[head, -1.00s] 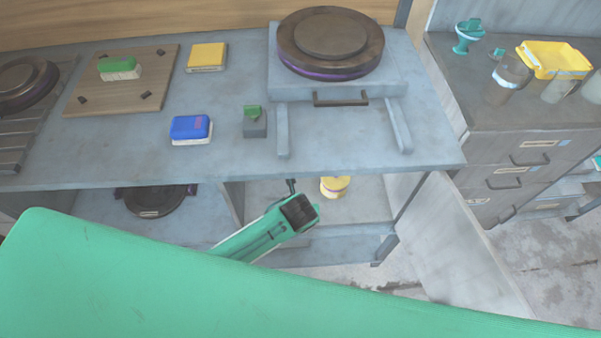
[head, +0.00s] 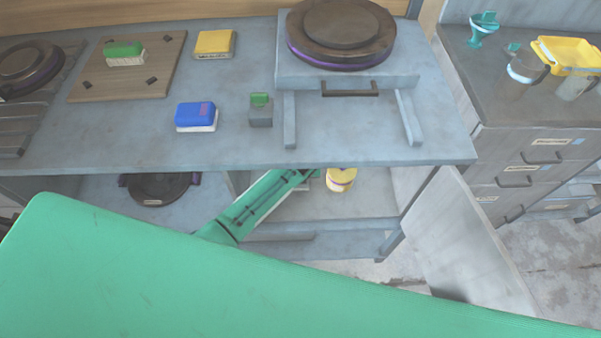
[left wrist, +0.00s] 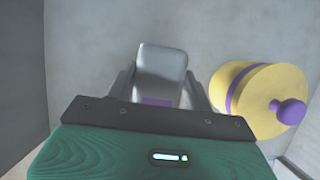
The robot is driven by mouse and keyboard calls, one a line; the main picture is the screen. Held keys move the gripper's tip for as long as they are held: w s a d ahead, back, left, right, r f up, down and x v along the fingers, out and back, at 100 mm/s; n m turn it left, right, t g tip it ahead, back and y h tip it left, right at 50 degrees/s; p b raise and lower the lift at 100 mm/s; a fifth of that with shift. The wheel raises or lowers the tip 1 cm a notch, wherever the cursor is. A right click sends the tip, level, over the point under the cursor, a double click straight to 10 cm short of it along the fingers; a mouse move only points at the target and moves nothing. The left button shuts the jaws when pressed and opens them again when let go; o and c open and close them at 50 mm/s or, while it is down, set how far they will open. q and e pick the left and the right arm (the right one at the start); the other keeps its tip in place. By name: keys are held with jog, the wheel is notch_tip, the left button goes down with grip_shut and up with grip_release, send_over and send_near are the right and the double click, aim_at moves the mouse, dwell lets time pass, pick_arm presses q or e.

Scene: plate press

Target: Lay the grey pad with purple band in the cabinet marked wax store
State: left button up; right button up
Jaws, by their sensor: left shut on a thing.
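The grey pad with a purple band (left wrist: 160,65) is held in my left gripper (left wrist: 160,92), between its two fingers, in the left wrist view. The purple shows low on the pad, near the gripper body. In the head view my left arm reaches under the bench top into the open right-hand cabinet (head: 300,208); the fingers and pad are hidden there by the bench edge. No wax store label is readable on this cabinet. My right gripper is not in view.
A yellow jar with a purple band and knob (left wrist: 250,88) stands in the cabinet, close right of the pad; it also shows in the head view (head: 341,179). The open cabinet door (head: 460,240) hangs at right. The bench top (head: 350,130) is above the arm.

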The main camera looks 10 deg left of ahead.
pick_arm(q)
jog(key=shift+f, duration=0.15)
jog(key=shift+f, duration=0.45)
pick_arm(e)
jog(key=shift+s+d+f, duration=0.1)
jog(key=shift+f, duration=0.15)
pick_arm(q)
jog(key=o, duration=1)
jog(key=shift+r, duration=0.1)
